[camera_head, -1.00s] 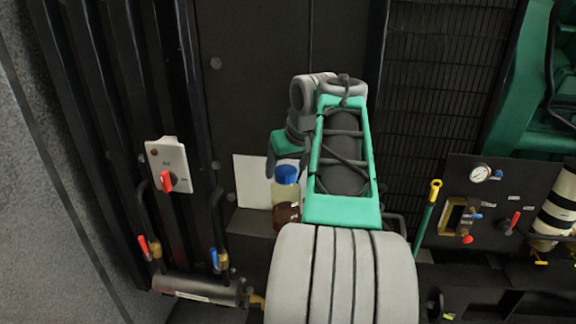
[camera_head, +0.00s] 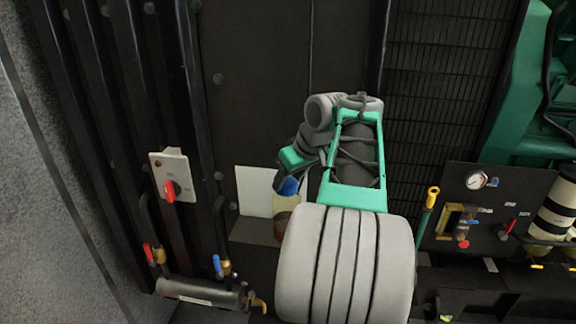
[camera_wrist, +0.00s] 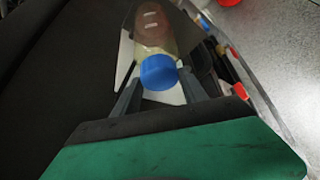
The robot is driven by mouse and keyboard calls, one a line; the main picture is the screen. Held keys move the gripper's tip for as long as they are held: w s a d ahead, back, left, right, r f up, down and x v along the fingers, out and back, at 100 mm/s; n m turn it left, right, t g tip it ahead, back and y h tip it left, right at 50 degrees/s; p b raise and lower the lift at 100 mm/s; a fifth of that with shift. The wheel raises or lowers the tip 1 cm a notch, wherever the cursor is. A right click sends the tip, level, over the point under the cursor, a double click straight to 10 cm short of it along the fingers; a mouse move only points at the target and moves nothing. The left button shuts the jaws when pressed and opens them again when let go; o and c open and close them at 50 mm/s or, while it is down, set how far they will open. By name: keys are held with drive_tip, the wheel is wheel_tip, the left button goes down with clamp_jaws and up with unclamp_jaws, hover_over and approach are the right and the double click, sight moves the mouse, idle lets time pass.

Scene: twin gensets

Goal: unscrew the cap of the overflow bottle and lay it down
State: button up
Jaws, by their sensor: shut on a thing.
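The overflow bottle (camera_head: 284,204) stands upright in front of a white panel in the head view, with pale translucent walls and brownish liquid low inside. It also shows in the wrist view (camera_wrist: 154,37). Its blue cap (camera_head: 289,187) sits at the bottle's top; in the wrist view the cap (camera_wrist: 158,72) lies between my two fingers. My gripper (camera_wrist: 160,84) is shut on the cap, one finger on each side. In the head view my gripper (camera_head: 283,180) covers part of the cap, and my arm hides the bottle's right side.
The white panel (camera_head: 253,190) is close behind the bottle. A switch box with a red knob (camera_head: 171,189) and valves with red and blue handles (camera_head: 217,264) are to the left. A gauge panel (camera_head: 476,180) is to the right.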

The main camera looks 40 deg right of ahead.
drive_tip(key=shift+d+r+n+y, duration=0.1)
drive_tip(key=shift+d+n+y, duration=0.15)
drive_tip(key=shift+n, duration=0.35)
drive_tip(key=shift+a+n+b, duration=0.15)
drive_tip(key=shift+n+b, duration=0.15)
drive_tip(key=shift+b, duration=0.05)
drive_tip(key=n+y, duration=0.2)
drive_tip(key=shift+w+d+n, duration=0.1)
drive_tip(key=shift+d+n, duration=0.2)
drive_tip(key=shift+n, duration=0.1)
drive_tip(key=shift+n+g+y, duration=0.25)
drive_tip(key=shift+n+g, duration=0.05)
drive_tip(key=shift+n, duration=0.4)
drive_tip(key=shift+a, duration=0.1)
drive_tip(key=o, duration=1.4)
drive_tip(key=shift+c, duration=0.5)
